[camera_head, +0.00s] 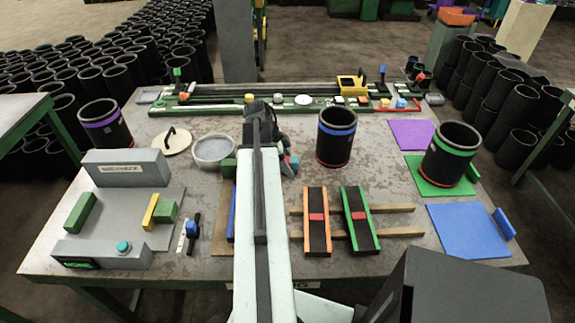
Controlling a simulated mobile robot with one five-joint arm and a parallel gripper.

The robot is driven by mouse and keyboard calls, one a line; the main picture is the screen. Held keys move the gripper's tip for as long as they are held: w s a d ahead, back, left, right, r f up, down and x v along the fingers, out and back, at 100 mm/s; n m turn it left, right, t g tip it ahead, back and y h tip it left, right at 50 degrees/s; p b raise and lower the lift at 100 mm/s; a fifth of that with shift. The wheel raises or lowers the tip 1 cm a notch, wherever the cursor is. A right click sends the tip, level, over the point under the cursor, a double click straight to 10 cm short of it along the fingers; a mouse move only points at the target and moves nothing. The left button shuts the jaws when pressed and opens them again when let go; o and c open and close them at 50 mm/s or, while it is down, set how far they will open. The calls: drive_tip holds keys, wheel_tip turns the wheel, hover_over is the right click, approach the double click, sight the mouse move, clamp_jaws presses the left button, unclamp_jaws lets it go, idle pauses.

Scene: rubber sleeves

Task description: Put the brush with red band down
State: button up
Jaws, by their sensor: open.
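My gripper (262,128) is at the far end of my pale arm, above the middle of the table. The arm hides much of what lies beneath it, and the fingertips are hard to make out. A small piece with red and blue parts (292,164) shows just right of the gripper; I cannot tell whether it is the brush with red band. Two dark strips, one orange-edged (317,236) and one green-edged (359,236), each with a red block at mid-length, lie across wooden rails right of my arm.
Black sleeves with a purple band (105,127), a blue band (336,143) and a green band (449,160) stand upright. A white bowl (212,150) and a handled lid (175,140) are left of the gripper. A blue mat (468,231) and purple mat (411,134) are bare.

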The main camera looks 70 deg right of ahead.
drive_tip(key=p+v, duration=1)
drive_tip(key=v, duration=0.2)
drive_tip(key=shift+p, duration=0.3)
drive_tip(key=shift+w, duration=0.1)
